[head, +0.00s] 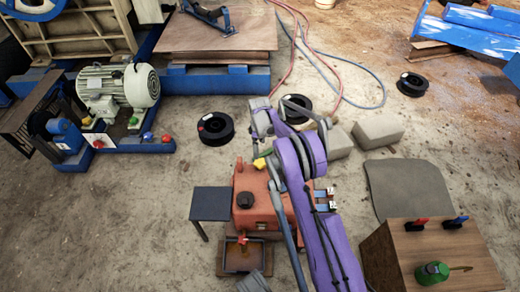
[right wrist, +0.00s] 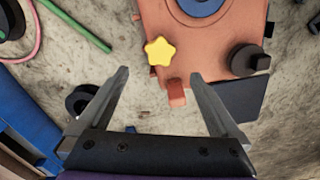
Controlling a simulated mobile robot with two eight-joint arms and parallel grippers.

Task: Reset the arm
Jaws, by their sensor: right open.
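My right arm, purple and grey, reaches up from the bottom of the head view and bends back over an orange machine housing (head: 258,208). My right gripper (head: 268,148) is beyond the top edge of that housing, partly hidden by my arm. In the right wrist view my right gripper (right wrist: 160,73) is open, with nothing held between its fingers. The orange housing (right wrist: 205,42) lies ahead of it there, with a yellow star knob (right wrist: 158,50) and a small orange-red tab (right wrist: 176,92) in line with the gap.
A dark side plate (head: 210,203) and an oil tray (head: 232,262) adjoin the housing. Grey blocks (head: 378,131), black rings (head: 215,128) and an electric motor (head: 120,88) stand around. Hoses cross the dirt floor behind.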

